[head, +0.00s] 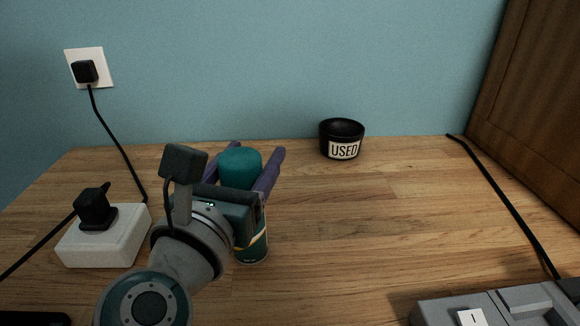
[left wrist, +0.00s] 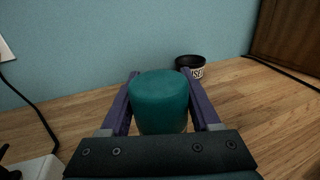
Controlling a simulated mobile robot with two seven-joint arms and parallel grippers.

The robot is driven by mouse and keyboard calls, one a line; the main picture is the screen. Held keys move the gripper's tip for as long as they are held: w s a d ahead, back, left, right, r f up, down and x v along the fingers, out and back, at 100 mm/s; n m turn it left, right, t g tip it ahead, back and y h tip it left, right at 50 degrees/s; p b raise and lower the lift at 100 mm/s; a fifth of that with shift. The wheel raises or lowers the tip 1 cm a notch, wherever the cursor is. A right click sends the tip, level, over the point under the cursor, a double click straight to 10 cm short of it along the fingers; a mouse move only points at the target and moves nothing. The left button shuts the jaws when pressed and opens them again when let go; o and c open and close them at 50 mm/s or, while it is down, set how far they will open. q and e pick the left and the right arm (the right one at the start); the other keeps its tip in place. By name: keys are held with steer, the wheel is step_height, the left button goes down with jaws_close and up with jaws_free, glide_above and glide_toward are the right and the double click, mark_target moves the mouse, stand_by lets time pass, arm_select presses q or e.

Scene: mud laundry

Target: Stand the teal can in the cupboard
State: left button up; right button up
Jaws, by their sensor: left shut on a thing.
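The teal can (head: 240,168) stands upright on or just above the wooden counter, left of the middle in the head view. My left gripper (head: 261,162) is shut on it, with one purple finger on each side. The gripper body hides much of the can's middle; its lower edge shows below. In the left wrist view the can (left wrist: 159,97) sits between the fingers of the left gripper (left wrist: 160,86). A brown wooden panel (head: 535,110) rises at the right edge; whether it is part of the cupboard I cannot tell. My right gripper is not in view.
A black bowl labelled USED (head: 341,149) stands at the back of the counter (head: 390,215). A white power block with a black plug (head: 105,240) is at left. A grey device (head: 500,306) is at front right, with a cable behind. The middle is clear.

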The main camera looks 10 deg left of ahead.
arm_select(q)
jaws_close()
steer(key=shift+r, duration=0.1)
stand_by(0.5)
